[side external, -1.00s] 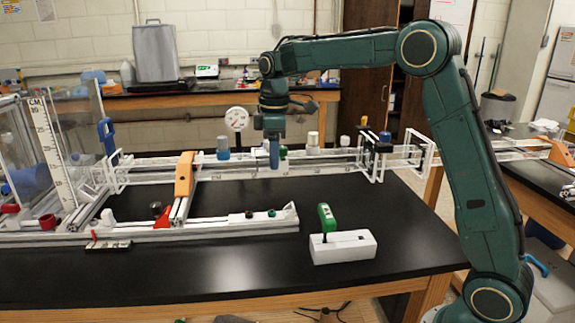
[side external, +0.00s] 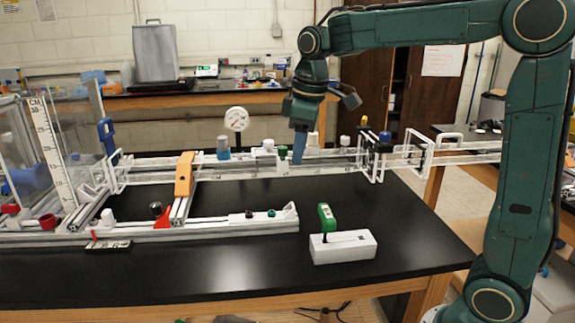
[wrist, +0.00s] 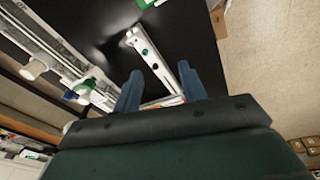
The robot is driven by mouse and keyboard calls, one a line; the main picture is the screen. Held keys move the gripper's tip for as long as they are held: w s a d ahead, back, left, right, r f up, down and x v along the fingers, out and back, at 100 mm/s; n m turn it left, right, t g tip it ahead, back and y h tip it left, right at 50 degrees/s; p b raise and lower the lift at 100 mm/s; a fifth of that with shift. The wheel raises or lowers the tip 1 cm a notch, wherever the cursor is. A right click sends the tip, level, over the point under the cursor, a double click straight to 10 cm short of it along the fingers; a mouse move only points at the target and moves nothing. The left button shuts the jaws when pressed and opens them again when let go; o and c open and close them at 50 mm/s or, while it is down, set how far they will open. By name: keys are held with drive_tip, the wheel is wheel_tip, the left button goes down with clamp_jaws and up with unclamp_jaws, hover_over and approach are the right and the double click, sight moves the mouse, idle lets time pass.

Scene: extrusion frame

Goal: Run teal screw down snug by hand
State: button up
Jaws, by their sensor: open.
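The small teal screw (side external: 271,212) stands in the white bar (side external: 220,226) on the black bench, just right of a dark red screw (side external: 249,214). In the wrist view the teal screw (wrist: 145,51) shows beyond the fingertips, near one end of the bar. My gripper (side external: 299,158) is up by the long clear rail, behind and above the bar, well apart from the screw. In the wrist view its two blue fingers (wrist: 160,85) are spread with nothing held between them. How far the screw is seated is too small to tell.
A green-handled driver (side external: 327,217) stands in a white block (side external: 343,247) right of the bar. The rail (side external: 240,171) with several knobs and an orange bracket (side external: 184,174) lie close by. Bare black bench (side external: 200,268) is free in front.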

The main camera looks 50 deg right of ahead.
drive_tip(key=s+a+m+t, duration=0.1)
drive_tip(key=s+a+m, duration=0.1)
drive_tip(key=s, duration=0.9)
drive_tip(key=shift+r+m+t, duration=0.3)
drive_tip(key=shift+r+t, duration=0.05)
drive_tip(key=shift+t, duration=0.05)
drive_tip(key=shift+s+a, duration=0.1)
drive_tip(key=s+a+f+m+t, duration=0.1)
drive_tip(key=s+f+m, duration=0.2)
drive_tip(key=s, duration=0.7)
drive_tip(key=shift+s+a+f+t, duration=0.15)
drive_tip(key=shift+s+f+t, duration=0.2)
drive_tip(key=shift+f, duration=0.55)
drive_tip(key=shift+w, duration=0.1)
